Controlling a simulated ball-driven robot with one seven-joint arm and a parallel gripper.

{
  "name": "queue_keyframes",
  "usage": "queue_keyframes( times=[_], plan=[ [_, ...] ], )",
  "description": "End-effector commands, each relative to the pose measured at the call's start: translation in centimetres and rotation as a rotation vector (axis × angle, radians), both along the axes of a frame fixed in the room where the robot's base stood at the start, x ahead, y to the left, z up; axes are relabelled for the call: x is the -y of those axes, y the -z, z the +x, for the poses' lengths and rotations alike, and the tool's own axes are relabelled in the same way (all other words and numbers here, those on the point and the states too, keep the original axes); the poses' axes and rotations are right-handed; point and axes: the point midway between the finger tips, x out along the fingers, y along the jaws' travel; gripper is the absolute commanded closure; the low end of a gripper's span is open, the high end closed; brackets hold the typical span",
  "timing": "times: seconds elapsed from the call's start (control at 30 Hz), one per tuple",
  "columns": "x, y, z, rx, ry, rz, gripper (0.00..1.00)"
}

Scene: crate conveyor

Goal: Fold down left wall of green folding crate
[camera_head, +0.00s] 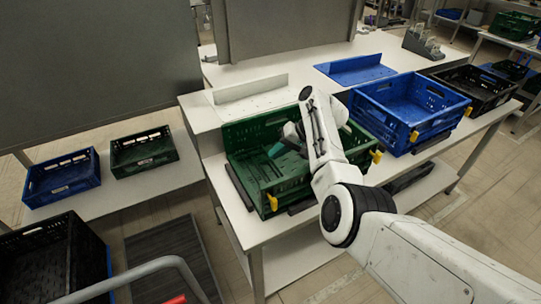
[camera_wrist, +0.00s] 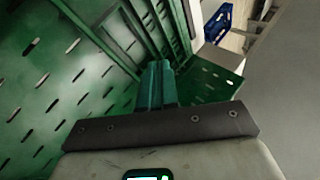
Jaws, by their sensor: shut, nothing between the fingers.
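The green folding crate (camera_head: 240,135) stands on the white table, with its back wall upright. I cannot clearly tell how its left wall stands. Two yellow latches (camera_head: 272,203) (camera_head: 376,156) sit on the crate's near side. My gripper (camera_head: 280,150) reaches down inside the crate, its teal fingers shut and empty. In the wrist view, my gripper (camera_wrist: 157,80) lies over green slotted panels (camera_wrist: 60,90) and close to a ribbed green wall (camera_wrist: 150,30). I cannot tell whether the fingertips touch the crate. My arm hides the crate's right part.
A blue crate (camera_head: 455,100) stands close to the right, with a black crate (camera_head: 490,80) beyond it. A blue crate (camera_head: 35,188) and a green crate (camera_head: 118,155) sit on a lower shelf at left. A grey panel (camera_head: 285,28) stands behind the table.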

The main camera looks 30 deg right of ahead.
Motion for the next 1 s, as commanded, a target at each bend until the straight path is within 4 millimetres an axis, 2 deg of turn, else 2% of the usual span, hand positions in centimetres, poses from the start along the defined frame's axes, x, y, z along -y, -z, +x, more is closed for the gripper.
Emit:
queue_keyframes(
  times=[0.03, 0.3, 1.0],
  plan=[
    [0.4, 0.8, 0.0, 0.0, 0.002, 0.029, 1.0],
    [1.0, 1.8, 0.0, -0.001, -0.001, 0.028, 1.0],
    [1.2, 1.7, 0.0, -0.001, -0.001, 0.026, 1.0]
  ],
)
